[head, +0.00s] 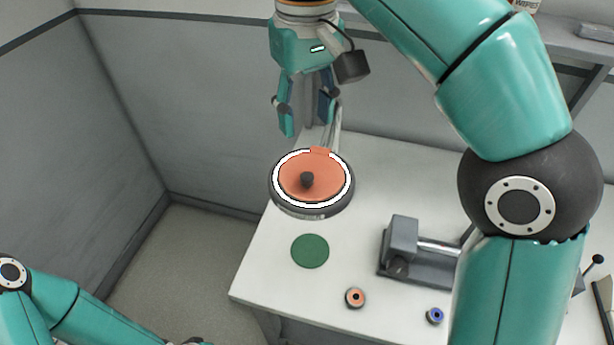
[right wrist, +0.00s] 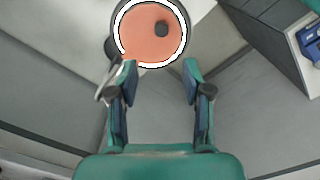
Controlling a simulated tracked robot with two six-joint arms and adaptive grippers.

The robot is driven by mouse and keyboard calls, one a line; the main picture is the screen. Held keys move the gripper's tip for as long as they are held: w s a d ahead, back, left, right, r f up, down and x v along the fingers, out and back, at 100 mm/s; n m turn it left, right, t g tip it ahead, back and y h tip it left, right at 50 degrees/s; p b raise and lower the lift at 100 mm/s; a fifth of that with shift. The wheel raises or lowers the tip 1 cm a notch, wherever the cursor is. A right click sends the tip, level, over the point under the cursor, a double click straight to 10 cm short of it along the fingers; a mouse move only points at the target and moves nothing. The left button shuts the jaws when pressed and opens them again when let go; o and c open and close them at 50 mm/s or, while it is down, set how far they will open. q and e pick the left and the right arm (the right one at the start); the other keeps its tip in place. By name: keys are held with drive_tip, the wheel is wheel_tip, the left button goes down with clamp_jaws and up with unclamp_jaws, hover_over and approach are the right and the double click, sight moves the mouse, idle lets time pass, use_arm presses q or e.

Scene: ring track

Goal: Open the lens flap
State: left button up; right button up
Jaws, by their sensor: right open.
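The lens flap is an orange disc (head: 296,187) with a black knob (head: 307,180). It lies flat inside the white ring (head: 330,203) of a dark round lamp head over the white table, covering its middle. The flap also shows in the right wrist view (right wrist: 146,42), at the top. My right gripper (head: 306,120) is open and empty, just behind the lamp head and apart from the knob. Its two fingers (right wrist: 160,70) point toward the flap's near edge in the right wrist view. My left arm shows at the lower left, but its gripper fingers do not show.
A green disc (head: 310,251) lies on the table (head: 262,262) in front of the lamp. A grey device (head: 400,245) stands to the right. Small orange (head: 355,298) and blue (head: 435,316) round pieces lie near the front. The lamp's arm rises behind it, close to my right gripper.

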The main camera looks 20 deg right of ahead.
sight(308, 177)
drive_tip(key=f+b, duration=0.1)
drive_tip(key=f, duration=0.2)
drive_tip(key=f+b, duration=0.1)
drive_tip(key=f, duration=0.2)
drive_tip(key=f+b, duration=0.1)
drive_tip(key=f, duration=0.3)
drive_tip(key=shift+s, duration=0.35)
drive_tip(key=shift+f, duration=0.55)
drive_tip(key=shift+s, duration=0.1)
drive_tip(key=shift+c, duration=0.3)
clamp_jaws()
